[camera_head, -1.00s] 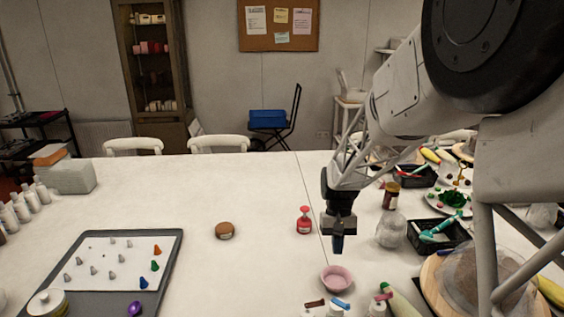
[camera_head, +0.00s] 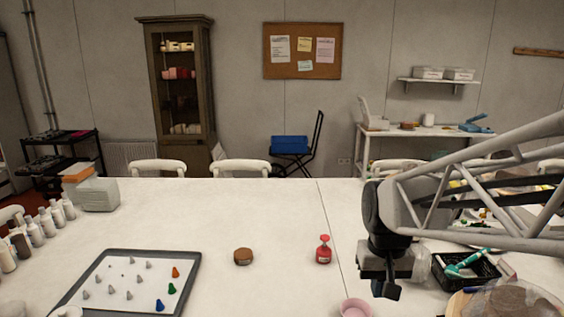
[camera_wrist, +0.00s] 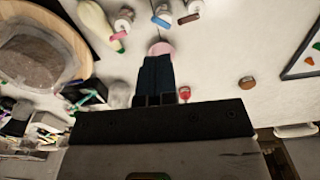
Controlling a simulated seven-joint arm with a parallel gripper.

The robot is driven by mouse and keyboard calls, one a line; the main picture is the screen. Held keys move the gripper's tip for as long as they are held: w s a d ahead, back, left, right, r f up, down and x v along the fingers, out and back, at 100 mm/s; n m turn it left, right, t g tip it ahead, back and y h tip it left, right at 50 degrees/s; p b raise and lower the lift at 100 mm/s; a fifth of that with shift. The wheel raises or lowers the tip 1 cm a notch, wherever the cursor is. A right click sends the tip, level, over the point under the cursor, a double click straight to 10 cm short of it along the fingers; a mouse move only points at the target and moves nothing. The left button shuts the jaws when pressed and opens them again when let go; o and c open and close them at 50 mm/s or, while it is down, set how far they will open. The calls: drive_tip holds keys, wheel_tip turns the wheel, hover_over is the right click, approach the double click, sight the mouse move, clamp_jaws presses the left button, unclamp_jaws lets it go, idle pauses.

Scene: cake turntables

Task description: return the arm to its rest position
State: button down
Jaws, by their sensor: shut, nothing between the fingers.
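My gripper (camera_head: 388,290) is at the right of the table in the head view, above the tabletop and beside the pink bowl. Its fingers are together, with nothing between them. In the wrist view the closed dark fingers (camera_wrist: 157,75) point toward the pink bowl (camera_wrist: 160,48). The pink bowl (camera_head: 355,308) sits at the bottom edge of the head view, partly cut off. My arm reaches in from the right and hides part of the table's right side.
A red bottle (camera_head: 323,250) and a brown round item (camera_head: 243,256) stand mid-table. A grey tray (camera_head: 190,268) with small cones lies at left. A black basket (camera_head: 487,268) is close to my arm's right. The table's middle (camera_head: 220,215) is mostly clear.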

drive_tip(key=s+r+t, duration=0.2)
drive_tip(key=s, duration=1)
drive_tip(key=shift+s+a+r+t, duration=0.25)
drive_tip(key=shift+s+a+t, duration=0.05)
drive_tip(key=shift+t, duration=0.1)
drive_tip(key=shift+w+n, duration=0.15)
drive_tip(key=shift+n, duration=0.15)
drive_tip(key=w+a+f+n+g+h, duration=0.2)
drive_tip(key=w+f+n+g+h, duration=0.1)
drive_tip(key=w+f+n, duration=1.1)
drive_tip(key=w+f+h, duration=0.1)
drive_tip(key=w+f, duration=0.2)
drive_tip(key=w, duration=0.2)
drive_tip(key=shift+w+a+n+g, duration=0.2)
drive_tip(key=shift+w+n+g, duration=0.2)
drive_tip(key=shift+d+f, duration=0.1)
drive_tip(key=shift+x, duration=4.8)
